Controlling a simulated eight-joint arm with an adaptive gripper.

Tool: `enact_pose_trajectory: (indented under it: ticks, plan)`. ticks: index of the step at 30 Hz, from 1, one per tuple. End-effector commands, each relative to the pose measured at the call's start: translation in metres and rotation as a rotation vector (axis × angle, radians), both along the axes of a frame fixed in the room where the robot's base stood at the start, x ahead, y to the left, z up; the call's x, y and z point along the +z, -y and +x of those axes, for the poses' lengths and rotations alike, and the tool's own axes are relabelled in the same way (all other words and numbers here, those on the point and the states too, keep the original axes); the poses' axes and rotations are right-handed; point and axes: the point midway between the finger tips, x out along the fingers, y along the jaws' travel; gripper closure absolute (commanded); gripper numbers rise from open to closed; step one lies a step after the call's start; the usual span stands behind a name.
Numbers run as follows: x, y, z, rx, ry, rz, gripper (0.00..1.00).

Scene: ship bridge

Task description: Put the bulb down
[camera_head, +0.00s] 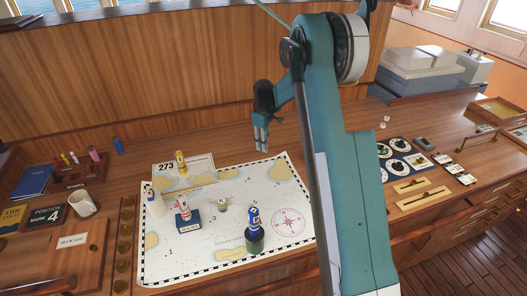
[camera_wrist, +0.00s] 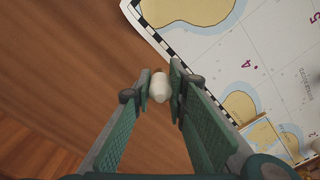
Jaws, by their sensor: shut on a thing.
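My gripper (camera_head: 261,148) is above the wooden desk, behind the chart's far right corner in the head view. In the wrist view my gripper (camera_wrist: 161,82) is shut on a small white bulb (camera_wrist: 161,90), held between the fingertips. Bare brown wood and the chart's edge lie beneath it there. In the head view I cannot make out the held bulb. Small white bulb-like things (camera_head: 385,121) stand on the desk to the right of my arm.
The chart (camera_head: 205,225) carries several small painted figures and blocks. A mug (camera_head: 83,204) and signs stand at the left. Round dials (camera_head: 398,165) and brass plates lie at the right. Bare desk (camera_head: 225,140) shows behind the chart. My arm hides part of the desk.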

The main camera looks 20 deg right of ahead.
Motion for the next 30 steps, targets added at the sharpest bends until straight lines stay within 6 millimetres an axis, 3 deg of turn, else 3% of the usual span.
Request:
enact_pose_trajectory:
  ticks: [13,29,30]
  plan:
    - [-0.034,0.000,0.000,0.000,0.000,0.000,0.91]
    - [-0.042,0.000,0.000,0.000,0.000,0.000,0.91]
    - [-0.041,0.000,0.000,0.000,0.000,0.000,0.79]
